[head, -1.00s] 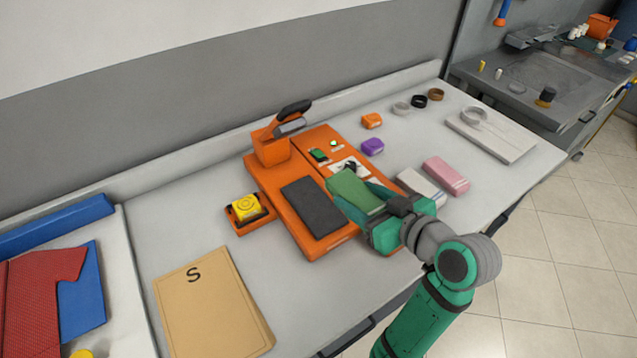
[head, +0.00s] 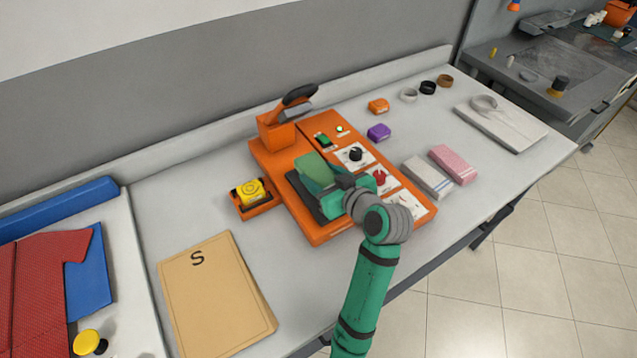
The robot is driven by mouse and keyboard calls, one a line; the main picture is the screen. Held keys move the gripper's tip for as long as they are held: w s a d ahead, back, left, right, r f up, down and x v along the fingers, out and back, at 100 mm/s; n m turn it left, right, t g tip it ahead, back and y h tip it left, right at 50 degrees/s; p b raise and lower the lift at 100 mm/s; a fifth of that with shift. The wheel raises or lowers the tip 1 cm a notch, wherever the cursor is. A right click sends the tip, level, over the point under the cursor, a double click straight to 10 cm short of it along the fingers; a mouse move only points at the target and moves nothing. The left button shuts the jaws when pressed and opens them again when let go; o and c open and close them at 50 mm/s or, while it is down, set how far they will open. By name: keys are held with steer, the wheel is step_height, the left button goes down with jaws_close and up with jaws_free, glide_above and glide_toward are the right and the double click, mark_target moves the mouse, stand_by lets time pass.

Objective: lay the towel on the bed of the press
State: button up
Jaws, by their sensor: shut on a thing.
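The towel (head: 314,169), a green folded cloth, is held in my gripper (head: 332,184), which is shut on it. Both are over the press's dark bed (head: 300,194), covering most of it. I cannot tell whether the towel touches the bed. The orange press (head: 270,161) lies in the middle of the counter, with an orange block and black handle (head: 295,95) at its back. Its control panel at the right has a lit green lamp, a green switch, a black knob and a red knob (head: 379,175).
A striped white folded cloth (head: 427,178) and a pink one (head: 453,165) lie right of the press. A yellow roll (head: 250,193) in an orange holder and a tan S-marked board (head: 213,290) are on the left. Purple (head: 378,132) and orange (head: 378,106) blocks lie behind.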

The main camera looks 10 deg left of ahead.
mark_target(320, 184)
steer(key=shift+w+a+f, duration=0.1)
steer(key=shift+a+f, duration=0.1)
steer(key=shift+f, duration=0.05)
steer(key=shift+w+a+f, duration=0.1)
steer(key=shift+a+f, duration=0.1)
steer(key=shift+f, duration=1.55)
steer(key=o, duration=1.1)
steer(key=shift+f, duration=0.1)
steer(key=shift+c, duration=0.2)
steer(key=shift+d+r, duration=0.25)
steer(key=v, duration=1.1)
steer(key=shift+s+d+r, duration=0.1)
steer(key=shift+s, duration=0.25)
